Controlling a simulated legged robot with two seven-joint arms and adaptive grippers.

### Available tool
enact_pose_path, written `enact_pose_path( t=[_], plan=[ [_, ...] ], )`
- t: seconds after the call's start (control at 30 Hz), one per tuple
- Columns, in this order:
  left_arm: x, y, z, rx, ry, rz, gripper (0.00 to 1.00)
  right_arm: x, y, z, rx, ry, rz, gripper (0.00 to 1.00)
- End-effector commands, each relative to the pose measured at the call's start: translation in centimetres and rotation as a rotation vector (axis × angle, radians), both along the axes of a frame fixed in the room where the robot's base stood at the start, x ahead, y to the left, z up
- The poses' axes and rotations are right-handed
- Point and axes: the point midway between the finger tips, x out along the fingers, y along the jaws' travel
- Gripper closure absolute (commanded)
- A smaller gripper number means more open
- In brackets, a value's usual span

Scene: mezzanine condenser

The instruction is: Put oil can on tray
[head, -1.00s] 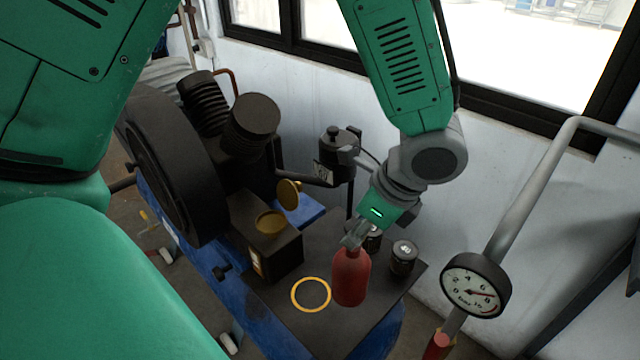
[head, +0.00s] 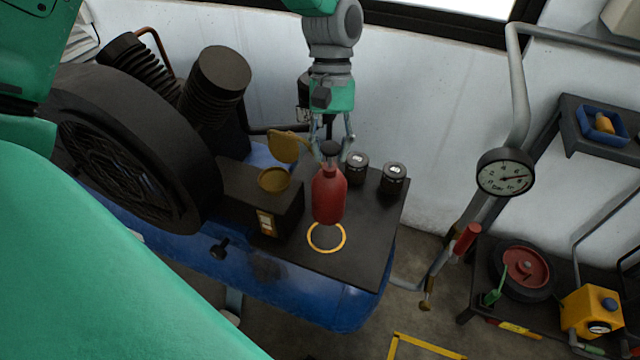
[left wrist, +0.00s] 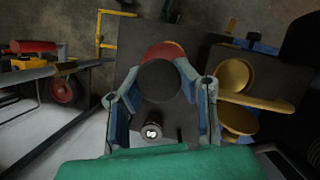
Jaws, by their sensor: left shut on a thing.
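A red bottle-shaped can (head: 328,196), which looks like the oil can, is upright over the black plate (head: 368,240), just behind a yellow ring mark. My left gripper (head: 333,146) is above it, shut on its dark top. In the left wrist view the fingers (left wrist: 160,88) flank a dark round cap, with the can's red body (left wrist: 164,50) partly hidden behind. Whether the can's base touches the plate is unclear. A small blue tray (head: 612,143) with an orange-yellow thing in it sits on the shelf at right. My right gripper is not in view.
Two black weights (head: 393,179) stand right of the can. A dark box with an open brass lid (head: 284,147) is close on its left. A pressure gauge (head: 506,172) on a pipe stands at right. A lower shelf holds a red wheel (head: 527,267) and yellow container (head: 592,311).

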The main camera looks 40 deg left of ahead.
Motion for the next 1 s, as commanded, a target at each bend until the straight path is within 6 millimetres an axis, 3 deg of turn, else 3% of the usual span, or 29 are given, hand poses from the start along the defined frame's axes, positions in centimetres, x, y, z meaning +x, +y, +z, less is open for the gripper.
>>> enact_pose_path(
  t=[0.23,0.53,0.7,1.0],
  plan=[
    [0.0,0.2,-4.5,-0.002,0.004,0.015,1.00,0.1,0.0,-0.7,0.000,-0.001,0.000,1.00],
    [-0.1,0.4,-6.9,-0.004,0.001,0.013,1.00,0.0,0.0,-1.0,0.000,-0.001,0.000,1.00],
    [-0.1,0.4,-9.3,-0.005,0.001,0.012,1.00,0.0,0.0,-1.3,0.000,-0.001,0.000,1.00],
    [-0.1,0.4,-9.7,-0.004,-0.001,0.011,1.00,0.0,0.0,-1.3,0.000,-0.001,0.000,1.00]
  ],
)
